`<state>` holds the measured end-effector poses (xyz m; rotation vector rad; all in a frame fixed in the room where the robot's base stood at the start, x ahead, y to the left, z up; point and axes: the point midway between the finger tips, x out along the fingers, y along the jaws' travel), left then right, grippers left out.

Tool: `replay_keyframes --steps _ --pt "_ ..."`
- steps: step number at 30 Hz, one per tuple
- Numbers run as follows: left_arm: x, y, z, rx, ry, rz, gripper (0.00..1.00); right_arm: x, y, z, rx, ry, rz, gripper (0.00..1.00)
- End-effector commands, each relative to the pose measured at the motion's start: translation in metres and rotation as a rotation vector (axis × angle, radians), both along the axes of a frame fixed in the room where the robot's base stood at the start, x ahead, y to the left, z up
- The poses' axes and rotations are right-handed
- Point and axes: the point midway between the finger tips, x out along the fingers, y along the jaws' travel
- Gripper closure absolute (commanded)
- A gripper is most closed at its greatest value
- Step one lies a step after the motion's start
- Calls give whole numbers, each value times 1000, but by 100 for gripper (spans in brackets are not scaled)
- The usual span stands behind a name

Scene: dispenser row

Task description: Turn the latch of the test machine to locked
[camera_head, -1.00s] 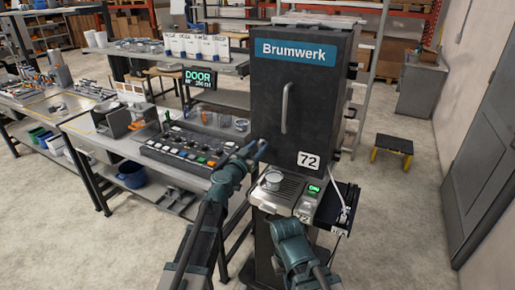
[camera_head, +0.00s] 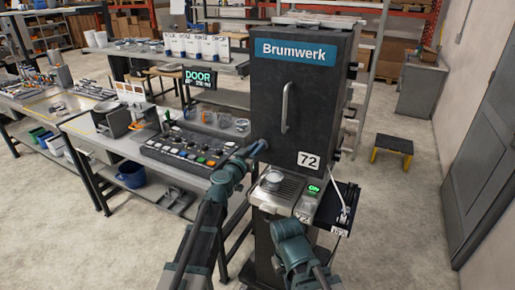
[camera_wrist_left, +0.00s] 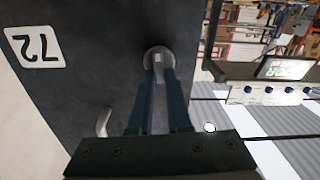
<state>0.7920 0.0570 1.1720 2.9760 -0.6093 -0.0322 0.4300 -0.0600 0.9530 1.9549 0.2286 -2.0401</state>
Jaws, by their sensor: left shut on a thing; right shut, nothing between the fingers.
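The test machine (camera_head: 275,110) is a dark cabinet with a blue Brumwerk label, a vertical door handle (camera_head: 285,108) and a 72 plate. My left gripper (camera_head: 260,147) is at the lower left of its door front. In the left wrist view, the latch (camera_wrist_left: 158,55) is a round grey base with a narrow bar. The left fingers (camera_wrist_left: 157,78) are shut on the bar. The latch is mostly hidden by the gripper in the head view, and I cannot read its lock position. My right gripper (camera_head: 283,228) is low in front of the machine, shut and empty; its fingertips are hard to make out.
A yellow-legged stool (camera_head: 392,150) stands right on open floor.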

Motion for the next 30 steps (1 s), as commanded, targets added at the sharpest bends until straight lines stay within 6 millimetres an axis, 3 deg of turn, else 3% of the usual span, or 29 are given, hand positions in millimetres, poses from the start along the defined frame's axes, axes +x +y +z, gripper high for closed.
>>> replay_keyframes --steps 30 --pt "4 9 -7 -865 370 0 100 0 0 -7 0 0 0 100"
